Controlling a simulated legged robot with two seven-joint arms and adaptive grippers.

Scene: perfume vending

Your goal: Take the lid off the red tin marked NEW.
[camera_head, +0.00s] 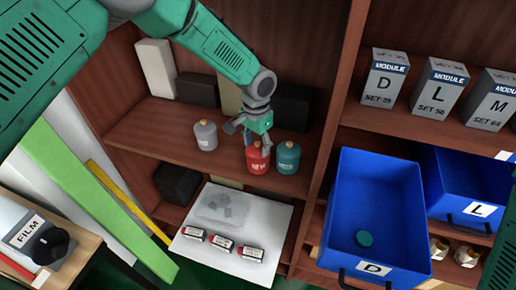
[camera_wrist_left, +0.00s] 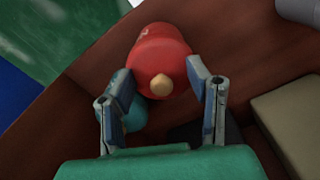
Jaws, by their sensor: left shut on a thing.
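The red tin (camera_head: 258,163) stands on the brown shelf, its white marking only partly legible. My left gripper (camera_head: 250,138) reaches down over it from above. In the left wrist view the red tin (camera_wrist_left: 158,52) shows its top with a pale knob, between the two fingers of the left gripper (camera_wrist_left: 160,88). The fingers are spread to about the top's width and shut on its lid. I cannot tell whether the lid is apart from the tin. My right gripper is not in view.
A teal tin (camera_head: 288,159) stands close to the right of the red one, a grey tin (camera_head: 206,137) to the left. A white board (camera_head: 196,262) with several small packs lies below.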

